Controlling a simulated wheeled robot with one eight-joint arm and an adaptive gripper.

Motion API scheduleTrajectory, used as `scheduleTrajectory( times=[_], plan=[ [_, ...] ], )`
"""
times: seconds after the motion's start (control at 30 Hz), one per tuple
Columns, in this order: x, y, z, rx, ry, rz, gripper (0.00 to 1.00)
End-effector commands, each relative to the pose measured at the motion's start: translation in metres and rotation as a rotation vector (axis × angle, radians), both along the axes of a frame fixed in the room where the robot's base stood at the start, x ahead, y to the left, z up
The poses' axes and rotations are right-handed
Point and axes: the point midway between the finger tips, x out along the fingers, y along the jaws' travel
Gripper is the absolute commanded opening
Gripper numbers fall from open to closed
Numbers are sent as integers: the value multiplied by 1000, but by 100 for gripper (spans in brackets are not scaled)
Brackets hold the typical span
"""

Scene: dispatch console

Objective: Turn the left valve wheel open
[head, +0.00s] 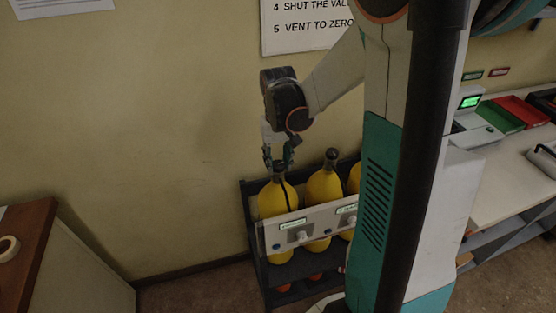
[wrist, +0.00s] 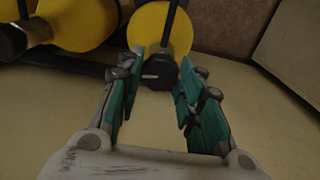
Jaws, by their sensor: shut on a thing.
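The left valve wheel is a small black knob (wrist: 159,74) on top of the left yellow cylinder (head: 277,202). In the wrist view it sits between the fingertips, with the yellow cylinder body (wrist: 160,27) behind it. My gripper (head: 279,160) is over the top of this cylinder, its teal fingers pointing down, and shut on the valve wheel. It also shows in the wrist view (wrist: 164,75). In the head view the fingers mostly hide the wheel. How far the wheel is turned cannot be told.
A dark rack (head: 249,218) holds the cylinders behind a pale labelled front bar (head: 271,235). The middle cylinder (head: 325,187) stands close to the right; another is partly hidden by my arm. A brown-topped desk (head: 22,243) is at left; the floor between is clear.

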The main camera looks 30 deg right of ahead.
Motion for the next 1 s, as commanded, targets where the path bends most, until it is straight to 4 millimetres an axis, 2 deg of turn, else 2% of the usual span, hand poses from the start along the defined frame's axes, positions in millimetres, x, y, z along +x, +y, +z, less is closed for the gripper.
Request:
scheduleTrajectory(
  times=[0.03,0.1,0.43,0.57,0.67,1.0],
  plan=[
    [1,0,0,-1,-2,1,40],
    [1,0,0,-1,-2,1,54],
    [0,0,1,0,-1,0,54],
    [0,0,8,0,-1,0,54],
    [0,0,22,0,-1,0,54],
    [0,0,87,0,-1,0,54]
  ],
)
